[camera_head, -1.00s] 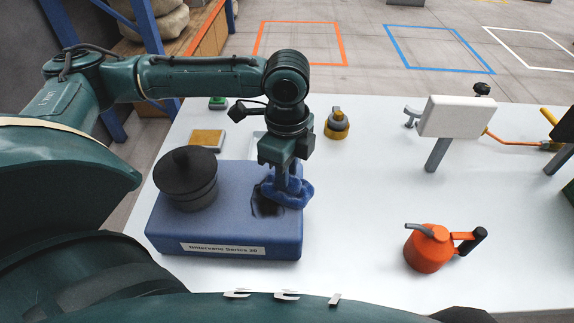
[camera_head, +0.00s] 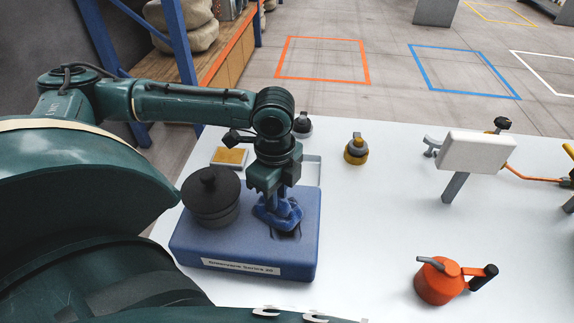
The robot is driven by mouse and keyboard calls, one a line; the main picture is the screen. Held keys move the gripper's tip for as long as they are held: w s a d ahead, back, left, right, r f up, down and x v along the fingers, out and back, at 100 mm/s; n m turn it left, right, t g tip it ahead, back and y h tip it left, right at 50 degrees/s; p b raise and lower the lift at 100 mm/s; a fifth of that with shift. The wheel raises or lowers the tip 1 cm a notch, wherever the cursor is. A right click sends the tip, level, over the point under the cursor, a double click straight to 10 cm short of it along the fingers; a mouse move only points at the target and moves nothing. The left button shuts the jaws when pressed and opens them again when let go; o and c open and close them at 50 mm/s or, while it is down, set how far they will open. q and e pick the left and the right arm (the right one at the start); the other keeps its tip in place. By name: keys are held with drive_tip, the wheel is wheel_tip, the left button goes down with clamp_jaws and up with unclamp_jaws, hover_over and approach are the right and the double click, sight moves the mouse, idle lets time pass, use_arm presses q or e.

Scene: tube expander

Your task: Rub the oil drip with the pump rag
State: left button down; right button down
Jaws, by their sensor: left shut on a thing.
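The blue pump block (camera_head: 245,271) stands on the white table, with a dark round cap (camera_head: 210,196) on its left part and a label on its front. My left gripper (camera_head: 272,200) points down over the block's right part and is shut on the blue pump rag (camera_head: 278,215). The rag appears to rest on the block's top. The dark oil drip (camera_head: 291,235) shows at the rag's lower right edge, and the rag hides part of it. My right gripper is not in view.
An orange oil can (camera_head: 437,281) stands at the right front. A white panel on a grey post (camera_head: 476,151) stands at the right back. A yellow-topped pad (camera_head: 229,157) and a small yellow-grey object (camera_head: 356,149) lie behind the block. The middle of the table (camera_head: 375,220) is clear.

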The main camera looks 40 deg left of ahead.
use_arm(q)
drive_tip(key=shift+s+a, duration=0.45)
drive_tip(key=shift+a, duration=0.25)
drive_tip(key=shift+w+d+f, duration=0.1)
drive_tip(key=shift+w+d, duration=0.55)
drive_tip(key=shift+d, duration=0.45)
drive_tip(key=shift+w+d+r, duration=0.1)
drive_tip(key=shift+w+d, duration=0.5)
drive_tip(key=shift+d, duration=0.45)
drive_tip(key=shift+w+d+f, duration=0.1)
drive_tip(key=shift+w+d, duration=0.55)
drive_tip(key=shift+d, duration=0.45)
drive_tip(key=shift+s+d, duration=0.6)
drive_tip(key=shift+s, duration=0.35)
drive_tip(key=shift+s+a, duration=0.6)
drive_tip(key=shift+a, duration=0.35)
drive_tip(key=shift+s+a, duration=0.55)
drive_tip(key=shift+a, duration=0.35)
drive_tip(key=shift+s+a, duration=0.45)
drive_tip(key=shift+a, duration=0.25)
drive_tip(key=shift+s+a, duration=0.4)
drive_tip(key=shift+a, duration=0.3)
drive_tip(key=shift+d, duration=0.1)
